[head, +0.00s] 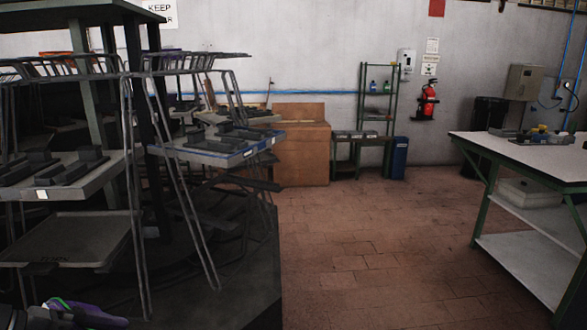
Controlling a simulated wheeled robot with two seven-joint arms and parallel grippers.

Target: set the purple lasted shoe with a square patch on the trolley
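A purple shoe-like object (97,317) with a green strip shows at the bottom left corner, cut off by the frame edge. A square patch on it cannot be made out. Dark parts that look like my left gripper (32,318) are beside or against it. Its fingers are too dark and cropped to tell whether they are open or shut on it. My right gripper is out of view. No thing is clearly a trolley; a white-topped table (520,150) with green legs and a lower shelf stands at the right.
A dark carousel machine with trays (70,240) and a blue-edged station (205,158) fills the left. A wooden box (302,150), green rack (378,95), blue bin (399,158) and fire extinguisher (427,101) line the back wall. The tiled floor (385,245) between carousel and table is clear.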

